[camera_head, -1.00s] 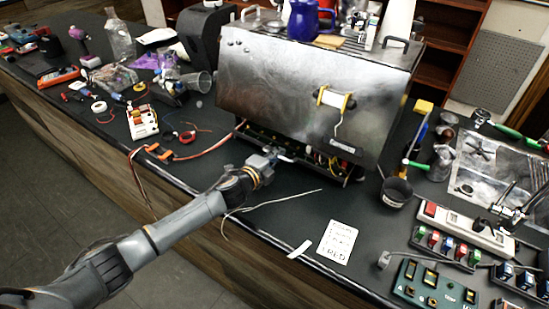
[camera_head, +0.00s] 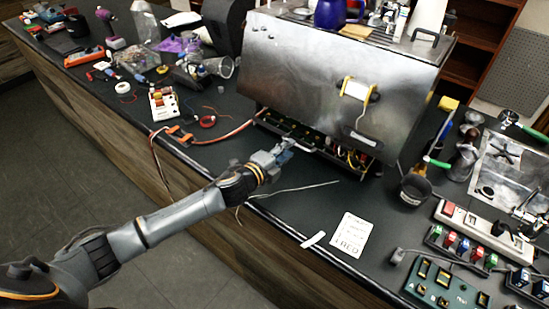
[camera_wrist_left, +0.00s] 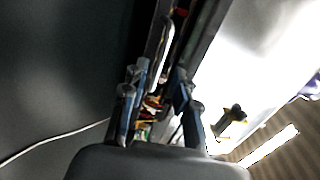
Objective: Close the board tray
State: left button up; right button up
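The board tray (camera_head: 340,165) sits low at the front of the metal brewer (camera_head: 325,75) and stands partly out, with green boards and coloured wires showing inside. Its pale bar handle (camera_head: 305,150) is on the front edge. My left gripper (camera_head: 288,146) is at that front edge, near the handle. In the left wrist view my left gripper (camera_wrist_left: 160,105) has its two fingers apart, with the tray's edge and coloured parts showing beyond and between them. I cannot tell whether the fingers touch the tray. My right gripper is not in view.
A thin pale cable (camera_head: 290,190) lies on the dark counter below my left gripper. A written card (camera_head: 350,235) lies near the front edge.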

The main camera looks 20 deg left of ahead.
pick_arm(q)
jog(key=v, duration=0.6)
jog(key=shift+s+a+r, duration=0.1)
jog(key=shift+s+r, duration=0.05)
jog(key=shift+s, duration=0.15)
